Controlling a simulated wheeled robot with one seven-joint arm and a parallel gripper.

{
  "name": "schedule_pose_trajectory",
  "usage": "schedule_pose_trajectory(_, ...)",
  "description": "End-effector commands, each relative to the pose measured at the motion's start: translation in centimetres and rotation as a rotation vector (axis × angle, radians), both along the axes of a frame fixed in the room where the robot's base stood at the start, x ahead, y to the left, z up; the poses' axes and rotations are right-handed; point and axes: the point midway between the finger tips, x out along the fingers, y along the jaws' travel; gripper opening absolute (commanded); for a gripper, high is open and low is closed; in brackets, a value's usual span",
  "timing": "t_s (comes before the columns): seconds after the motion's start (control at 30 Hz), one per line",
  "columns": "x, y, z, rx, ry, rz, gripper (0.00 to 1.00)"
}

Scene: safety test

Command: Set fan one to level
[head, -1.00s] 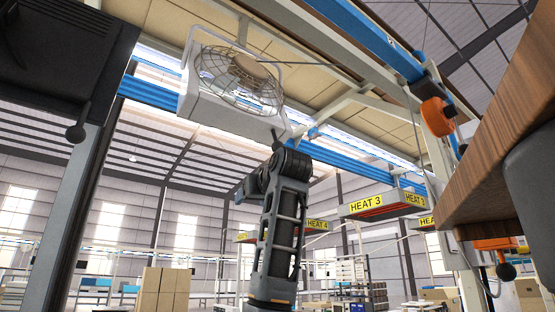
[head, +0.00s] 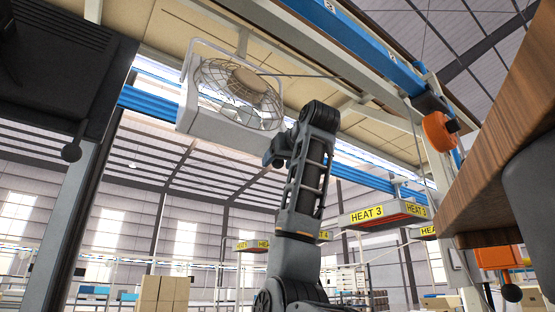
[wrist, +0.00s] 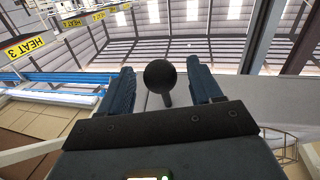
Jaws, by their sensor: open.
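A fan (head: 238,95) with a round wire cage is mounted on a pale bracket overhead, left of centre in the head view. Part of a wire cage (wrist: 278,145) shows at the lower right of the wrist view. In the wrist view my gripper (wrist: 160,70) is open, with its two blue-grey fingers apart. A black ball knob (wrist: 160,74) on a short stem appears between the fingers, with gaps on both sides. I cannot tell its depth or what it is fixed to.
A wooden top (head: 490,165) juts in at right. A HEAT 3 heater (head: 375,215) hangs at right of centre.

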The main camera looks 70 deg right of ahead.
Motion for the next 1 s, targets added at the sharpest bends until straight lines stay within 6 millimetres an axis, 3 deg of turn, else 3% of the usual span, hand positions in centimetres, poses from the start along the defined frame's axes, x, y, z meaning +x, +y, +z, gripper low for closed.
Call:
schedule_pose_trajectory(0.47, 1.12, -1.03, -0.07, 0.0, 0.0, 0.001, 0.63)
schedule_pose_trajectory(1.0, 1.12, -1.0, -0.05, 0.0, 0.0, 0.001, 0.12)
